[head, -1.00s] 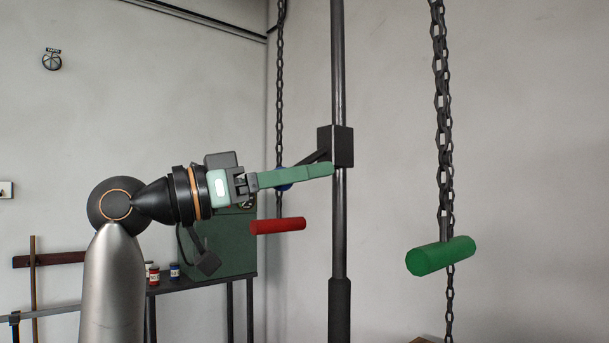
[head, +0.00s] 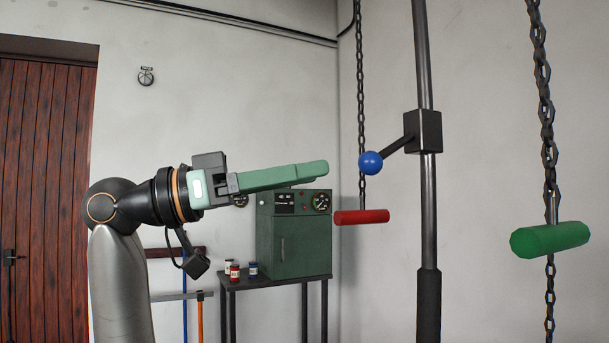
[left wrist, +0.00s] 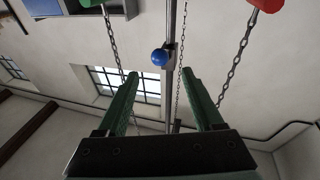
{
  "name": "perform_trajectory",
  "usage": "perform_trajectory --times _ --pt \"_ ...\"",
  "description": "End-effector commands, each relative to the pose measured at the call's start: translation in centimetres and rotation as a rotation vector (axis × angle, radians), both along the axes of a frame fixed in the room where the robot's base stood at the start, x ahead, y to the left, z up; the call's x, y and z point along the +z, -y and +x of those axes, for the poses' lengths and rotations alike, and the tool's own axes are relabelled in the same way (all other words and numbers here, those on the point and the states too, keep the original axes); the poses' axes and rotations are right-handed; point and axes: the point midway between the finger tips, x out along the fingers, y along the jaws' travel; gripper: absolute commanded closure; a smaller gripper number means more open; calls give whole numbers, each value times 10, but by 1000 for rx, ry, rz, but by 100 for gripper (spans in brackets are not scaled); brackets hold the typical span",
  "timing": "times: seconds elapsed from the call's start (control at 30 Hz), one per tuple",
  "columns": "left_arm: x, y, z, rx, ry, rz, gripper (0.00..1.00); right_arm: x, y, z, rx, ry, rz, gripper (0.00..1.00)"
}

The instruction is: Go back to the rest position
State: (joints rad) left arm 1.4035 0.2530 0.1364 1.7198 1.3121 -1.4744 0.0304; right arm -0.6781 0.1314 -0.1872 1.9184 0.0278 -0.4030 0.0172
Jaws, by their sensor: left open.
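My left gripper (head: 326,169) reaches in from the left in the head view, level and empty, with its green fingers pointing right. In the left wrist view its two fingers (left wrist: 162,76) stand wide apart. A lever with a blue ball knob (head: 370,162) sticks out to the left from a black block (head: 423,131) on a dark vertical pole. The gripper is apart from the knob. The knob also shows beyond the fingertips in the left wrist view (left wrist: 159,57). My right gripper is in neither view.
A red handle (head: 361,217) and a green handle (head: 550,239) hang on chains either side of the pole (head: 429,220). A green cabinet with gauges (head: 293,245) and several small jars stand on a dark table (head: 277,282). A wooden door (head: 42,190) is at the left.

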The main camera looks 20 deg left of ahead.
Motion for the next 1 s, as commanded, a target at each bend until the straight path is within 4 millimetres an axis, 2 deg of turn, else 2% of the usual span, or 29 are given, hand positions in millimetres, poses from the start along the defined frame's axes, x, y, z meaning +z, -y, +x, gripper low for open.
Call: perform_trajectory --times 0.27,0.37,0.47,0.6,0.67,0.7,0.83,1.0 --pt "-2 0 3 4 -7 -2 31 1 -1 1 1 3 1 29" --pt "-17 0 20 28 -42 -13 31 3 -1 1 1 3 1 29" --pt "-48 0 51 77 -110 -32 31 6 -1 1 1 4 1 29" --pt "-115 -3 101 182 -225 -55 31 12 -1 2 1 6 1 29" --pt "-146 -4 118 227 -271 -58 31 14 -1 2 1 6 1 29" --pt "-168 -5 128 258 -299 -59 31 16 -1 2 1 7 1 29" --pt "-242 -9 150 355 -388 -49 31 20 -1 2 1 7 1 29" --pt "-341 -15 159 475 -488 -9 31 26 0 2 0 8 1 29"
